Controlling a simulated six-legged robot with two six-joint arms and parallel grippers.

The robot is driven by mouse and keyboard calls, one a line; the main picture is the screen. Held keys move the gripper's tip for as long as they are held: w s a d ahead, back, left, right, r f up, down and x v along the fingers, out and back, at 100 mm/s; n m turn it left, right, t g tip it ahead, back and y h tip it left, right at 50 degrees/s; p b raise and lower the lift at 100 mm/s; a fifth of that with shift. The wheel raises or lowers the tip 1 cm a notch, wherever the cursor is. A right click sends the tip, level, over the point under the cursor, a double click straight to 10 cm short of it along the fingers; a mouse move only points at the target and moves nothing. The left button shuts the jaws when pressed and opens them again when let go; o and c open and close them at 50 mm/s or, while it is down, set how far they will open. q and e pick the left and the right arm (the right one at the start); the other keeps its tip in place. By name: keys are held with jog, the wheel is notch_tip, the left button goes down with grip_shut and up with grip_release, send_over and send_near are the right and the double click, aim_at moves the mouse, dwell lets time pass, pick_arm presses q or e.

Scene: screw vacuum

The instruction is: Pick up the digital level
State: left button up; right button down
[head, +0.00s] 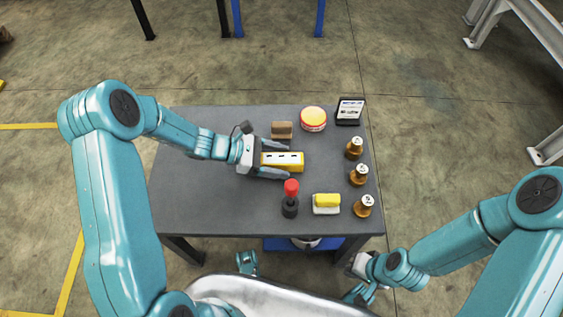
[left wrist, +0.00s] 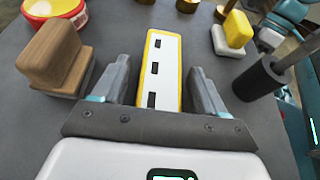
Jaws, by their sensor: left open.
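The digital level (head: 290,160), a yellow bar with a white face and dark windows, lies on the grey table. In the left wrist view the level (left wrist: 162,70) lies lengthwise between the fingers. My left gripper (head: 275,159) is open, with one finger on each side of the level; a gap shows on both sides. I cannot tell how high the fingers are above the table. My right gripper (head: 360,275) is off the table's front right edge, small and partly hidden by the arm, so its opening is unclear.
A wooden block (head: 281,129) stands close beyond one finger, and a red-topped black tool (head: 290,200) close to the other. A yellow-topped sponge block (head: 326,202), several brass weights (head: 359,175), a round red-yellow tin (head: 313,118) and a small display (head: 350,111) stand around. The table's left side is clear.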

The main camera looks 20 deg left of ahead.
pick_arm(q)
jog(key=c, duration=1.2)
